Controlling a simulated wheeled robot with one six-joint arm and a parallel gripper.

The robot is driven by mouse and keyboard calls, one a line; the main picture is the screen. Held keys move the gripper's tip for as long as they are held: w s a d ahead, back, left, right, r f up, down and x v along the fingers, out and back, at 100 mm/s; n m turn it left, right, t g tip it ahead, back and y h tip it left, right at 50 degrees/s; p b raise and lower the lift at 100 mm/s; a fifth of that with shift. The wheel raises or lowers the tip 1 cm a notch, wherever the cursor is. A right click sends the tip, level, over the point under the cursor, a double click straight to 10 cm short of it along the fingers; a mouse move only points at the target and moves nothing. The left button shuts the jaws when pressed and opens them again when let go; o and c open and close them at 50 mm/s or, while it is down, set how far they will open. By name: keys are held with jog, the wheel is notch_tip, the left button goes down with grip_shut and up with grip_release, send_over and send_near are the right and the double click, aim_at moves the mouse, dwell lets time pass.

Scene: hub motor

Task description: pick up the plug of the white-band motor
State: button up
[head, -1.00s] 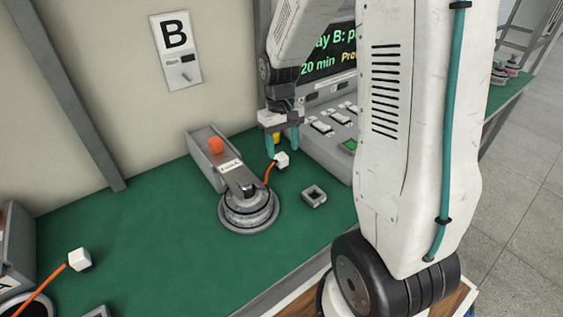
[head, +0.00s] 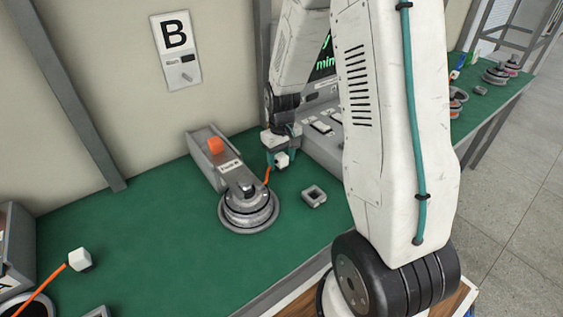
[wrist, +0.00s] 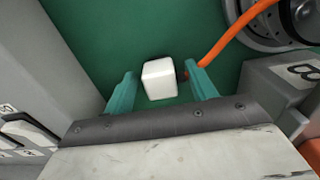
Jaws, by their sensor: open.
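The white block-shaped plug (head: 282,160) on an orange cable stands by the round grey motor (head: 249,207) at the station marked B. In the wrist view the plug (wrist: 159,79) lies between my two teal fingers, with green bench showing beside it on the left. My gripper (head: 281,157) is open, with its fingers down around the plug; it also shows in the wrist view (wrist: 161,84). The orange cable (wrist: 222,43) runs from behind the right finger to the motor (wrist: 275,18). I cannot clearly make out a white band on this motor.
A grey holder with an orange button (head: 216,145) stands behind the motor. A small square grey socket (head: 314,195) lies to the right. A control panel (head: 322,140) stands close behind my gripper. Another white plug (head: 79,259) is at the far left.

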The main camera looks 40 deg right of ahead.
jog(key=c, duration=1.2)
jog(key=shift+r, duration=0.15)
